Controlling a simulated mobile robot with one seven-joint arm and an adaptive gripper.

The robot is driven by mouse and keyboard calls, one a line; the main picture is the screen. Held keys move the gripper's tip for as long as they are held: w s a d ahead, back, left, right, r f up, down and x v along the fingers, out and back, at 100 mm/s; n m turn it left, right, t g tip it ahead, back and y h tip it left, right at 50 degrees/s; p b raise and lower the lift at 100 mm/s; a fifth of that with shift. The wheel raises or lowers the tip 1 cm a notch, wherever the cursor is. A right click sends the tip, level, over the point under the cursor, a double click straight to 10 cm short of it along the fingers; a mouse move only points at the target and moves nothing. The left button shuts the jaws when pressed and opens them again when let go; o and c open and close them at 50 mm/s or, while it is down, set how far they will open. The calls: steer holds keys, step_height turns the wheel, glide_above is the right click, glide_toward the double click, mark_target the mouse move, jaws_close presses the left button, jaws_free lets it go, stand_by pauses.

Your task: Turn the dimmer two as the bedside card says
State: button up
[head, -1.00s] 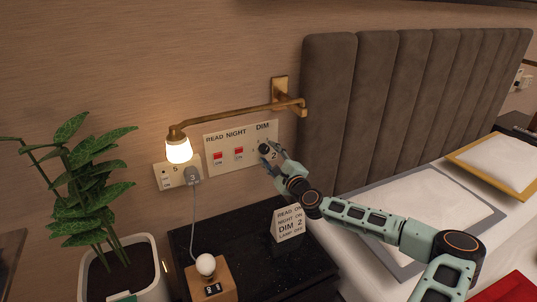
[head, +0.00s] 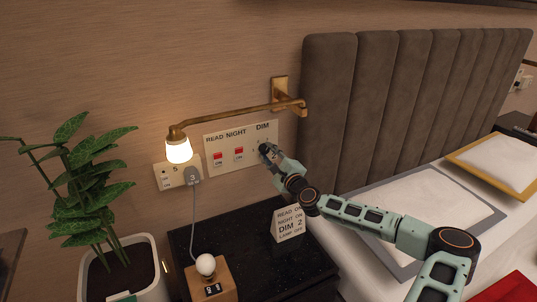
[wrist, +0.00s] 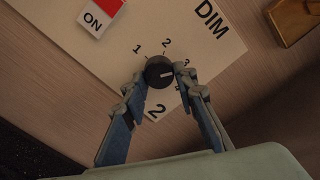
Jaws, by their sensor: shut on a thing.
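The dimmer knob (wrist: 158,70) is round and black, under the word DIM on the white wall panel (wrist: 215,48). Printed numbers 1, 2 and 3 run around it in the wrist view. Its pale pointer line faces right, near the 3 side. My gripper (wrist: 160,82) is shut on the knob, one finger on each side. In the head view my gripper (head: 268,152) covers most of the knob. The bedside card (head: 289,225) stands on the nightstand and reads READ ON, NIGHT ON, DIM 2, LAMP OFF.
Red READ (head: 217,157) and NIGHT (head: 239,153) switches sit left of the dimmer, marked ON. A brass lamp arm (head: 235,115) passes above the panel. A plug (head: 192,176), a small bulb lamp (head: 206,266) and a potted plant (head: 90,190) are left. The headboard (head: 385,110) is right.

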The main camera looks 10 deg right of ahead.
steer(key=shift+f+n+b, duration=0.15)
steer(key=shift+n+b, duration=0.15)
steer(key=shift+b, duration=0.05)
steer(key=shift+n+b, duration=0.95)
steer(key=shift+n, duration=0.05)
steer(key=n+b, duration=0.2)
steer(key=shift+n, duration=0.4)
steer(key=n+b, duration=0.1)
steer(key=n, duration=0.1)
steer(key=n+b, duration=0.1)
steer(key=n, duration=0.1)
steer(key=n+b, duration=0.1)
steer(key=n, duration=0.1)
steer(key=shift+r, duration=0.3)
steer(key=o, duration=1.1)
steer(key=s, duration=0.4)
steer(key=s+d, duration=0.1)
steer(key=s, duration=0.3)
steer(key=s+d, duration=0.1)
steer(key=s, duration=0.2)
steer(key=shift+s+d, duration=0.15)
steer(key=shift+s, duration=0.25)
